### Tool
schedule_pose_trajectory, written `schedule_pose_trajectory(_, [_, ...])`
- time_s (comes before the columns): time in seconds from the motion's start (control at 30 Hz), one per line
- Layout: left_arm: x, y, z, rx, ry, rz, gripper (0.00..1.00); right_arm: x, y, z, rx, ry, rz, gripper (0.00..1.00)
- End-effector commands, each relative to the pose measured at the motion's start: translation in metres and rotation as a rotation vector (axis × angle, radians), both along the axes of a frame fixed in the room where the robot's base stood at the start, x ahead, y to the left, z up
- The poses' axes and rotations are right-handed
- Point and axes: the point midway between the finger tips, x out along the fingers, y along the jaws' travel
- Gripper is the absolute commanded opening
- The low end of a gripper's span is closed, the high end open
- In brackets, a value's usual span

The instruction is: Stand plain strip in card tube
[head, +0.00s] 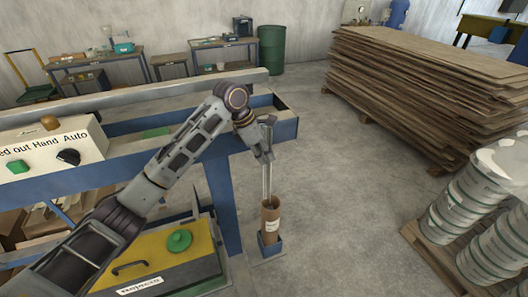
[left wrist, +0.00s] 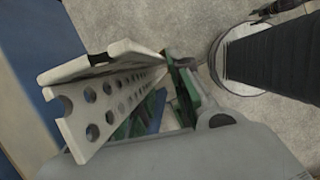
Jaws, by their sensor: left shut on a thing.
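My left gripper (head: 264,153) is shut on a long pale strip, which hangs nearly upright below it (head: 267,182). In the left wrist view the held strip (left wrist: 100,100) runs away from the camera between green-padded fingers (left wrist: 185,90); it has an angled shape and a face with rows of holes. The brown card tube (head: 270,222), with a white label, stands upright in a blue holder (head: 270,246) on the floor. The strip's lower end meets the tube's mouth; how deep it reaches is hidden. My right gripper is out of view.
A blue machine frame (head: 222,200) stands just left of the tube, with a yellow panel (head: 170,258) and green knob (head: 179,240) below. The floor (head: 340,190) between is clear.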

Motion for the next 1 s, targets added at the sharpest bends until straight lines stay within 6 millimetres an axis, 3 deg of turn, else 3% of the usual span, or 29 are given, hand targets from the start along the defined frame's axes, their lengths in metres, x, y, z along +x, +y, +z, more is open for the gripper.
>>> schedule_pose_trajectory(1.0, [0.0,0.0,-0.025,0.0,0.0,0.0,0.0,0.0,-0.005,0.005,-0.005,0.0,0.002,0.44])
